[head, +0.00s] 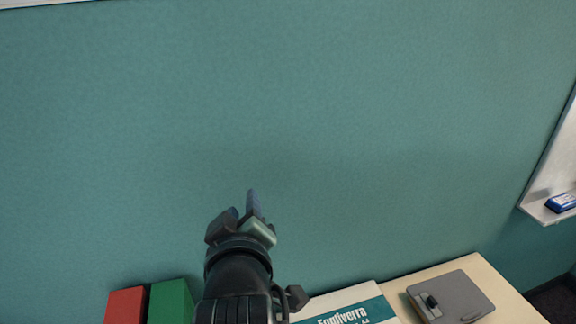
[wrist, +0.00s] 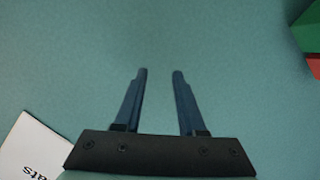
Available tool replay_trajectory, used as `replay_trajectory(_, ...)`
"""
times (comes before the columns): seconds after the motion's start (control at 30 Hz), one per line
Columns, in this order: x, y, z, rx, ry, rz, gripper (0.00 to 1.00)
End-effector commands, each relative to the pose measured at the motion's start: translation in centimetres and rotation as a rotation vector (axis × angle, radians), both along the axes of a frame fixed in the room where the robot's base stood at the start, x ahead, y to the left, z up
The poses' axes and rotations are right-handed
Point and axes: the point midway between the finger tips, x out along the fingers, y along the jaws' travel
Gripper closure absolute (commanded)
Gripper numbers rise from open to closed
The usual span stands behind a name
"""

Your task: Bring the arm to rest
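My gripper (head: 244,205) is raised in front of the teal wall panel (head: 330,120), above the table, in the lower middle of the head view. In the wrist view its two blue fingers (wrist: 160,72) stand apart with nothing between them. Only the teal panel shows behind the fingers there. My forearm runs down out of the head view. How far the fingertips are from the panel I cannot tell.
A light wooden table (head: 505,295) runs along the bottom. On it are a red block (head: 125,306), a green block (head: 170,302), a white and teal printed item (head: 350,303) and a grey case (head: 455,297). A whiteboard ledge (head: 545,212) with a blue item (head: 561,203) is at right.

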Motion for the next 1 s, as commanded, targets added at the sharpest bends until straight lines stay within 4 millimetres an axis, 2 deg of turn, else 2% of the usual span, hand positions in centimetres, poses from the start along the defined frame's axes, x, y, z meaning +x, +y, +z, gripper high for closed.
replay_trajectory(0.03,-0.1,-0.9,4.2,0.080,-0.109,-0.030,0.60)
replay_trajectory(0.13,-1.3,-2.4,11.6,0.248,-0.311,-0.062,0.60)
replay_trajectory(0.2,-2.9,-3.5,16.7,0.362,-0.452,-0.064,0.60)
replay_trajectory(0.3,-6.1,-4.8,23.0,0.513,-0.642,-0.041,0.60)
replay_trajectory(0.4,-9.4,-5.8,27.6,0.631,-0.795,0.003,0.60)
replay_trajectory(0.5,-12.2,-6.4,30.6,0.713,-0.900,0.049,0.60)
replay_trajectory(0.6,-13.9,-6.7,32.1,0.759,-0.957,0.079,0.60)
replay_trajectory(0.7,-14.4,-6.8,32.6,0.772,-0.975,0.089,0.60)
replay_trajectory(1.0,-14.4,-6.8,32.6,0.772,-0.975,0.089,0.60)
